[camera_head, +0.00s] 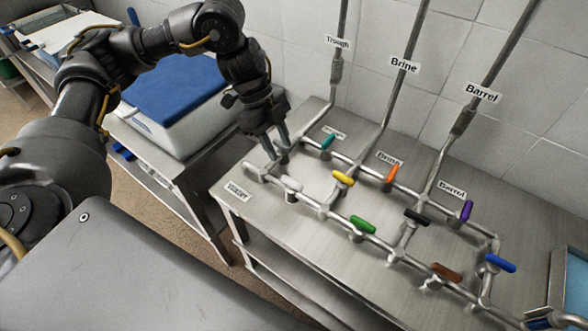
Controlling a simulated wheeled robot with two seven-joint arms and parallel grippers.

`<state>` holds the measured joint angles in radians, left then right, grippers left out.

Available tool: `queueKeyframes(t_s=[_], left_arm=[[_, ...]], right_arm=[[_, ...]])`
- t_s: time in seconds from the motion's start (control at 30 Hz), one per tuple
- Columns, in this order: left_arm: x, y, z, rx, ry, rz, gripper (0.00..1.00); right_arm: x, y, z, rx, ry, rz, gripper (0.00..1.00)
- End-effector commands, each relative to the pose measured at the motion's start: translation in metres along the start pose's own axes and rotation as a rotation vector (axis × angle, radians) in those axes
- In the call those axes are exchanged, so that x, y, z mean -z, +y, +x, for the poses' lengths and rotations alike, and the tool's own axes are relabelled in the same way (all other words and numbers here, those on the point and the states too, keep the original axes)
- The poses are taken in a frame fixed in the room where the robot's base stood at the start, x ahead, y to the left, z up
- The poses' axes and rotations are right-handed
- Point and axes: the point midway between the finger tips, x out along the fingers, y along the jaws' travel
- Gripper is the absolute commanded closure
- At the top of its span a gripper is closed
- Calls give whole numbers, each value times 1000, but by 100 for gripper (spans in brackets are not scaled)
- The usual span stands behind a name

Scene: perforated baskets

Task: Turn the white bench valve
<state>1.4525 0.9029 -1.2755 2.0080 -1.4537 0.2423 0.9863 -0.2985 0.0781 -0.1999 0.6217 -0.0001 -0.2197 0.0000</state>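The white valve handle (292,184) sits on the front pipe run near the left end of the metal bench (262,215). My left gripper (279,152) points down above the left end of the pipes, behind and a little left of the white handle in the picture. Its two fingers are apart with a gap between them, and I see nothing held. The fingertips look close to the back pipe; I cannot tell whether they touch it. They appear apart from the white handle. My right gripper is out of view.
Other handles on the pipes include teal (328,142), yellow (343,178), orange (392,174), green (362,225) and black (417,217). Upright pipes labelled Trough, Brine and Barrel rise along the tiled wall. A white tub with a blue lid (178,90) stands left of the bench.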

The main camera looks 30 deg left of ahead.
Motion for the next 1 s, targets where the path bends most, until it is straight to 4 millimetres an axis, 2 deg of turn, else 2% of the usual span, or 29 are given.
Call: queueKeyframes(t_s=[0.13,0.27,0.7,0.8,1.0], left_arm=[[-5,4,-4,-3,-6,-17,63],[-6,4,3,-5,-4,-18,63],[-4,4,79,-6,-2,-14,63],[-4,3,92,-5,-3,-13,63],[-4,2,103,-1,-4,-12,63]], right_arm=[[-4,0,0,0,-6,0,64],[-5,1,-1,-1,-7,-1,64],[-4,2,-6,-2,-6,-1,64],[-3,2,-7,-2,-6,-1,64],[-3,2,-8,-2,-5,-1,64]])
